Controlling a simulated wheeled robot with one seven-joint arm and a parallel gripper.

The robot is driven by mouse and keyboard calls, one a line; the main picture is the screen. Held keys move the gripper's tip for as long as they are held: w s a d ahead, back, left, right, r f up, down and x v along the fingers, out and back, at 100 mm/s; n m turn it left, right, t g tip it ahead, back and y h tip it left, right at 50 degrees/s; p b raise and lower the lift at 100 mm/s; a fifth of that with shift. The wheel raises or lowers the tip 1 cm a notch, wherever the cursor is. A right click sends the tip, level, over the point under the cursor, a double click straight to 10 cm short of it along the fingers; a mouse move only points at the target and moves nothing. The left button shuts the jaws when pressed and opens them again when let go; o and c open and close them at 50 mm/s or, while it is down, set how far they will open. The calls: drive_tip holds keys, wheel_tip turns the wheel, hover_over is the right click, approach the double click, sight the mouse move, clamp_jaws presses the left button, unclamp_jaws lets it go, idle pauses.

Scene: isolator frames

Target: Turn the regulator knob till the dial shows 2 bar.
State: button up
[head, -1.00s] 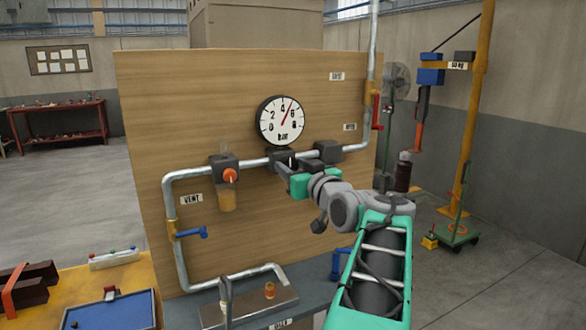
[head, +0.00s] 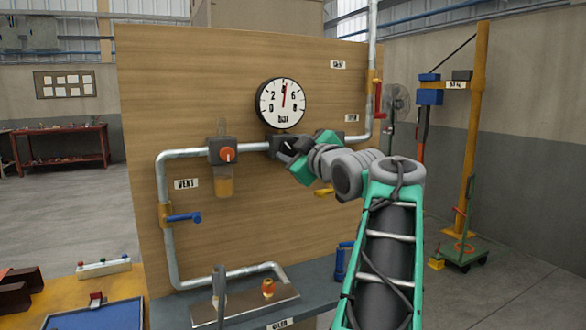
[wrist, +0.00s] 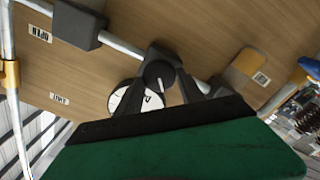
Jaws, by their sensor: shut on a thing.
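The round white dial (head: 280,103) is on the wooden panel, marked from 0 to 8 bar. Its red needle (head: 284,94) points almost straight up, at about the 4. The dark regulator sits on the pipe just below the dial. Its round black knob (wrist: 158,74), with a white mark, shows between the fingers in the wrist view. My gripper (head: 290,148) is shut on the knob and tilted. It hides most of the knob in the head view. In the wrist view the gripper body covers part of the dial.
Left of the regulator is a filter unit with an orange knob (head: 228,154). A blue-handled vent valve (head: 183,217) is lower left, and a red-handled valve (head: 377,98) is on the right pipe. A yellow handle (head: 323,192) shows just below my wrist.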

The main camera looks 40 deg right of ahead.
drive_tip(key=n+b, duration=0.1)
drive_tip(key=b, duration=0.1)
drive_tip(key=n+b, duration=0.1)
drive_tip(key=n, duration=0.1)
drive_tip(key=shift+f+n+b, duration=0.3)
drive_tip(key=shift+f+b, duration=0.05)
drive_tip(key=n+b, duration=0.3)
drive_tip(key=shift+n, duration=0.3)
drive_tip(key=n+b, duration=0.2)
drive_tip(key=n, duration=0.2)
drive_tip(key=shift+n+b, duration=0.3)
drive_tip(key=shift+b, duration=0.05)
drive_tip(key=shift+a+n+b, duration=0.1)
drive_tip(key=shift+n+b, duration=0.2)
drive_tip(key=shift+n, duration=0.3)
drive_tip(key=shift+r, duration=0.1)
drive_tip(key=o, duration=1.3)
